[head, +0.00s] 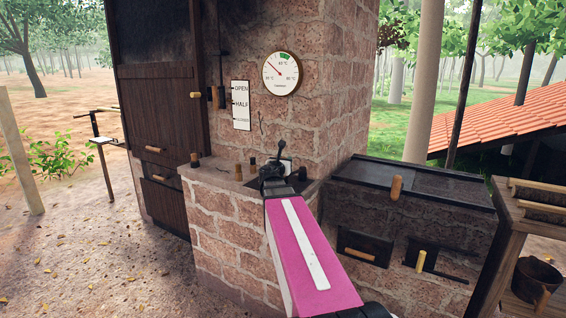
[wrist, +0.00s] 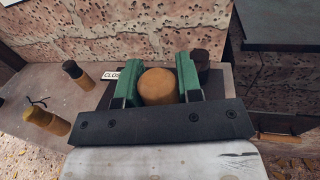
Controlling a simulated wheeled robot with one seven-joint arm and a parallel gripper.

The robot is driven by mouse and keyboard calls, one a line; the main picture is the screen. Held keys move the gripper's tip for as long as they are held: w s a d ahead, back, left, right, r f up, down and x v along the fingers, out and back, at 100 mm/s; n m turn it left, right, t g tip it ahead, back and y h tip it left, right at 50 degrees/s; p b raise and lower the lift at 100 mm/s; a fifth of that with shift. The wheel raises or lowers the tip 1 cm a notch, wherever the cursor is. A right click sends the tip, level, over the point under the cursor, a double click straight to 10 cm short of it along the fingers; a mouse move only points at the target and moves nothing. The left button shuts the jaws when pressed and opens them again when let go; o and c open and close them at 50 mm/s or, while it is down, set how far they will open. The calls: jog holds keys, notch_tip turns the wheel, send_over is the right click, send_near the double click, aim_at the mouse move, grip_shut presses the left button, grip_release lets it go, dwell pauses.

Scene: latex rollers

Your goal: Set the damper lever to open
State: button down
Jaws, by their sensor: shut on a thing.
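My gripper (head: 276,170) is at the top of the brick ledge, with its jaws down. In the wrist view its green-padded jaws (wrist: 158,82) are shut on a round wooden knob (wrist: 158,87), one pad on each side. A dark plate lies under the knob, and a white label (wrist: 110,75) starting "CLOS" is left of the jaws. The knob's stem is hidden. On the chimney wall a white sign (head: 241,105) lists OPEN, HALF and a lower, small word. A wooden-handled piece (head: 214,96) on a vertical rod is beside it, near OPEN.
The ledge (wrist: 35,95) holds several dark and wooden pegs (wrist: 75,73) left of my gripper. A round dial (head: 282,73) is on the chimney. A dark-topped stove (head: 420,185) stands to the right, and a dark wooden door (head: 160,100) to the left.

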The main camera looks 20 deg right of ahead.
jog(key=shift+s, duration=0.25)
jog(key=c, duration=0.8)
grip_release()
jog(key=v, duration=1)
jog(key=shift+s+a, duration=0.25)
jog(key=shift+s, duration=0.05)
